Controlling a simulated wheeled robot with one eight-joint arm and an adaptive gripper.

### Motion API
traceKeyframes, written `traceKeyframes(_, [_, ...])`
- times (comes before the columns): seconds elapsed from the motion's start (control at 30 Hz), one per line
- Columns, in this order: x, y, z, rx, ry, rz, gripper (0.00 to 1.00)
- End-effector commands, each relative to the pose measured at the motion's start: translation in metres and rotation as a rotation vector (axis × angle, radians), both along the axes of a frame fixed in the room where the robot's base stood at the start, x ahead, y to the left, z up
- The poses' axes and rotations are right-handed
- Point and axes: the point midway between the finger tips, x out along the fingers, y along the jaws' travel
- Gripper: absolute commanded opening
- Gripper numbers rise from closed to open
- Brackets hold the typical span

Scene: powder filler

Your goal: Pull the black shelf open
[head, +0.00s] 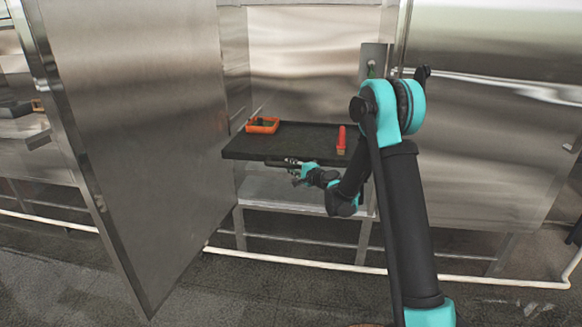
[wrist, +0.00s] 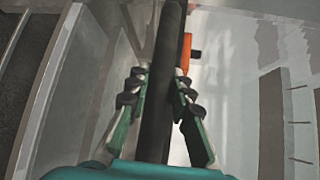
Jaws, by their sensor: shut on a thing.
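The black shelf (head: 215,152) is a flat dark tray inside the open steel cabinet in the head view. Its front edge stands out past the cabinet opening. My gripper (head: 268,162) is at the shelf's front edge, just below its top. In the wrist view the shelf (wrist: 164,70) is a dark bar running between the two fingers of my gripper (wrist: 157,98). The fingers are shut on that edge, one on each side. The finger contact is partly hidden in the head view by the shelf.
An orange tray (head: 262,119) and a red-handled brush-like item (head: 341,140) rest on the shelf. The steel cabinet door (head: 135,130) stands open on the left. A white pipe (head: 300,262) runs low along the floor. Open floor lies in front.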

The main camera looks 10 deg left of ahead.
Motion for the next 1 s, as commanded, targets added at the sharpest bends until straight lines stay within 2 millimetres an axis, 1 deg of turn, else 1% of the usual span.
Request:
traceKeyframes(0.1, [0.0, -0.001, 0.0, -0.001, -0.001, -0.002, 0.0])
traceKeyframes(0.13, [0.0, -0.001, 0.0, -0.001, -0.001, -0.002, 0.22])
traceKeyframes(0.3, [0.0, -0.001, 0.0, -0.001, -0.001, -0.001, 0.43])
traceKeyframes(0.57, [0.0, 0.0, 0.0, 0.0, 0.0, -0.001, 0.43])
traceKeyframes(0.67, [-0.002, -0.003, 0.0, 0.0, 0.0, -0.001, 0.43])
traceKeyframes(0.77, [-0.009, -0.011, 0.002, 0.0, 0.0, -0.002, 0.43])
traceKeyframes(0.87, [-0.022, -0.022, 0.004, 0.0, 0.0, -0.002, 0.43])
traceKeyframes(1.0, [-0.043, -0.043, 0.008, 0.0, 0.001, -0.003, 0.43])
